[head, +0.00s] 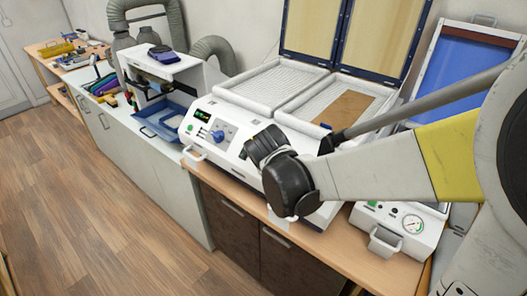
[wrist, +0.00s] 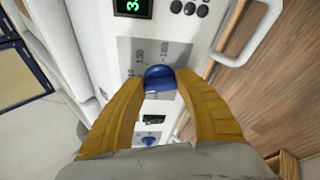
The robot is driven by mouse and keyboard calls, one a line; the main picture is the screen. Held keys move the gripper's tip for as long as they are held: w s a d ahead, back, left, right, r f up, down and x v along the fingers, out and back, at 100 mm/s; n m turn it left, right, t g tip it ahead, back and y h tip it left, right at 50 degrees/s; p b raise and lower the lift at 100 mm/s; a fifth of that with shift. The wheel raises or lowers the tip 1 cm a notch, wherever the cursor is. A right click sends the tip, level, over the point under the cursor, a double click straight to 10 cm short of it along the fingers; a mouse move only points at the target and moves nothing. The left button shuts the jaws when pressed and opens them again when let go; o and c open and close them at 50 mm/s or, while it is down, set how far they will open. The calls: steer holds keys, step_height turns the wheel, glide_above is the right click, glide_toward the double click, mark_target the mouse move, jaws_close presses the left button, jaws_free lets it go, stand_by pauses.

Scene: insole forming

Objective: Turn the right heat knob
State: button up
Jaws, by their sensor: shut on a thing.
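The right heat knob (wrist: 160,76) is blue and sits on a grey dial plate (wrist: 134,52) with printed numbers in the wrist view. My gripper (wrist: 157,90) has its two yellow fingers closed on the knob's sides. In the head view my gripper (head: 262,145) is at the front panel of the white forming machine (head: 240,166), and the right knob is hidden behind it. The left blue knob (head: 218,135) shows free on the panel, and it also shows low in the wrist view (wrist: 150,141).
A lit green display (wrist: 133,6) and several dark buttons (wrist: 190,8) lie beside the dial. A white handle (wrist: 262,38) juts from the machine's front. A device with a round gauge (head: 413,223) stands at the right. The wooden floor (head: 80,200) is clear.

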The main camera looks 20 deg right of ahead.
steer(key=m+b, duration=0.1)
steer(key=m, duration=0.1)
steer(key=m+h, duration=0.1)
steer(key=m, duration=0.1)
steer(key=m+t+b, duration=0.1)
steer(key=m, duration=0.1)
steer(key=shift+s+a+f+h+b, duration=0.1)
steer(key=shift+a+f+h+b, duration=0.05)
steer(key=shift+f+h+b, duration=0.2)
steer(key=m+h+b, duration=0.1)
steer(key=m, duration=0.2)
steer(key=m+h+b, duration=0.1)
steer(key=m, duration=0.2)
steer(key=shift+a+m+t, duration=0.1)
steer(key=shift+m+t, duration=0.2)
steer(key=o, duration=1.2)
steer(key=shift+r, duration=0.1)
steer(key=v, duration=1.2)
